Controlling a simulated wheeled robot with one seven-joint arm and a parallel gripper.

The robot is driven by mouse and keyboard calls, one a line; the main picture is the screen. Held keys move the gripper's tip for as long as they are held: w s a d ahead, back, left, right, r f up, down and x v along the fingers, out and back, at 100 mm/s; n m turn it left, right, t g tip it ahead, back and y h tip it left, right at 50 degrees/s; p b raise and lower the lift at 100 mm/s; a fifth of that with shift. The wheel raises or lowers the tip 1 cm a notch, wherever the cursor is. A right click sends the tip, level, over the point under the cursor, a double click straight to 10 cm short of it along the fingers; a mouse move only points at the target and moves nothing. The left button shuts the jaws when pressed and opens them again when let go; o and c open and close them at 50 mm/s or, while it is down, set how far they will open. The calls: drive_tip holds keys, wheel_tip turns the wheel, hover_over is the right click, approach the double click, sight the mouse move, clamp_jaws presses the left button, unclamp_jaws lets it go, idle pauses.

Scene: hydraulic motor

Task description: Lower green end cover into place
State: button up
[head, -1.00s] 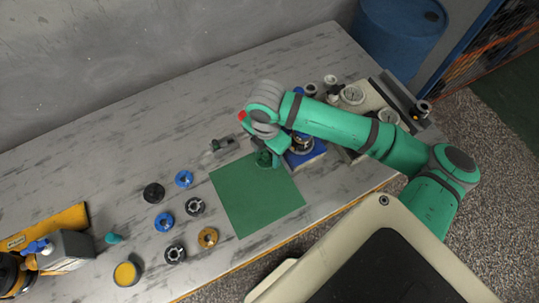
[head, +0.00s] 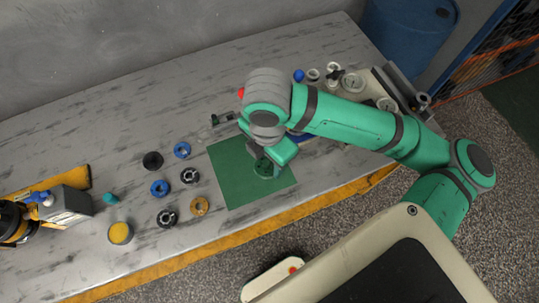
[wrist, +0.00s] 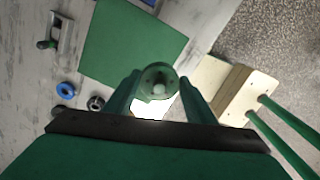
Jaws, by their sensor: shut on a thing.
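The green end cover (wrist: 158,80) is a round disc with a central boss and small holes. In the wrist view it sits between the two fingers of my gripper (wrist: 156,88), which is shut on it. In the head view, my gripper (head: 265,163) and the cover (head: 263,169) are over the right part of the green mat (head: 232,180). I cannot tell the cover's height above the mat. A blue block (head: 297,138) behind the mat is mostly hidden by my arm.
Pale round parts (head: 352,83) stand at the back right. The table's front edge (head: 300,205) is close to the mat.

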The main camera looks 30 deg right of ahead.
drive_tip(key=shift+r, duration=0.2)
idle(0.3)
drive_tip(key=shift+r, duration=0.6)
